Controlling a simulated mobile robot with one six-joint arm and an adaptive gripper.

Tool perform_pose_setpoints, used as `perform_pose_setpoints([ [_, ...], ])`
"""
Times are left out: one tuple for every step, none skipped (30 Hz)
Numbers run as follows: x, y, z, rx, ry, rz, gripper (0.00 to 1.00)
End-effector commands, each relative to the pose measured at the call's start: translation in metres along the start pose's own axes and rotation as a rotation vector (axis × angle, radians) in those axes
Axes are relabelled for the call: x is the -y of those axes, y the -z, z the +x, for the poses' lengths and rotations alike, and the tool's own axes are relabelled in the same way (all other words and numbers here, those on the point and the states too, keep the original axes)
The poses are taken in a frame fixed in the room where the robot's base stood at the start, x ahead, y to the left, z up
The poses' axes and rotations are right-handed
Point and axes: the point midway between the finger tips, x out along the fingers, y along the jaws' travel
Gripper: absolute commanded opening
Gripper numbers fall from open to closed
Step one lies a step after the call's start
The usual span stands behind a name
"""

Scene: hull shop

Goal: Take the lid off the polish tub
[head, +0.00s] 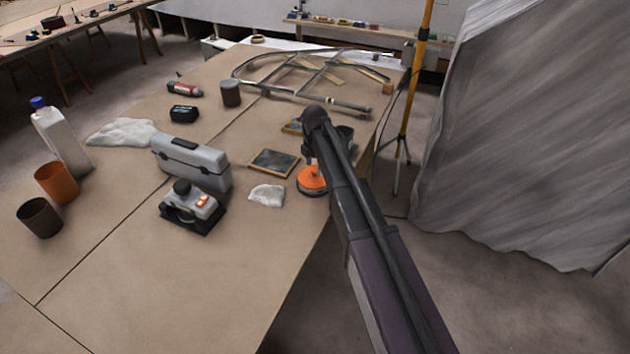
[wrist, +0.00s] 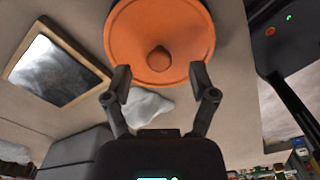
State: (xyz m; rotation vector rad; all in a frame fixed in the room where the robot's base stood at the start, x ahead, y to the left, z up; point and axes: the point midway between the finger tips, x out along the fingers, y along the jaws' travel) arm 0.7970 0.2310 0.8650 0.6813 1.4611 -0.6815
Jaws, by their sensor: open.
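The polish tub's orange lid (head: 312,177) sits near the right edge of the table, partly hidden behind my arm in the head view. In the wrist view the round orange lid (wrist: 160,35) has a knob at its centre and its top is cut off by the picture edge. A dark rim of the tub (head: 311,192) shows below the lid in the head view. My gripper (wrist: 158,82) is open and empty, with its fingertips apart near the lid's lower edge in the wrist view. I cannot tell the exact gap between fingertips and lid.
A framed dark panel (head: 274,162) and a white cloth (head: 267,195) lie left of the tub. A grey toolbox (head: 191,163) and a sander-like tool (head: 192,207) stand further left. A yellow pole (head: 416,75) and a grey sheet (head: 520,130) stand right of the table.

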Motion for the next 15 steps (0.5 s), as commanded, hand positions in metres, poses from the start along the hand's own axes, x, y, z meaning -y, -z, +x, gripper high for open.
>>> perform_pose_setpoints([
  [0.000,0.000,0.008,0.000,0.000,0.000,0.74],
  [0.000,0.000,0.011,0.000,0.000,0.000,0.74],
  [0.000,0.000,0.013,0.000,0.000,0.000,0.74],
  [0.000,0.000,0.015,0.000,0.000,0.000,0.74],
  [0.000,0.000,0.017,0.000,0.000,0.000,0.74],
  [0.000,0.000,0.019,0.000,0.000,0.000,0.74],
  [0.000,0.000,0.021,0.000,0.000,0.000,0.74],
  [0.000,0.000,0.022,0.000,0.000,0.000,0.74],
  [0.000,0.000,0.023,0.000,0.000,0.000,0.74],
  [0.000,0.000,0.023,0.000,0.000,0.000,0.74],
  [0.000,0.000,0.024,0.000,0.000,0.000,0.74],
  [0.000,0.000,0.024,0.000,0.000,0.000,0.74],
  [0.000,0.000,0.024,0.000,0.000,0.000,0.74],
  [0.000,0.000,0.024,0.000,0.000,0.000,0.74],
  [0.000,0.000,0.024,0.000,0.000,0.000,0.74],
])
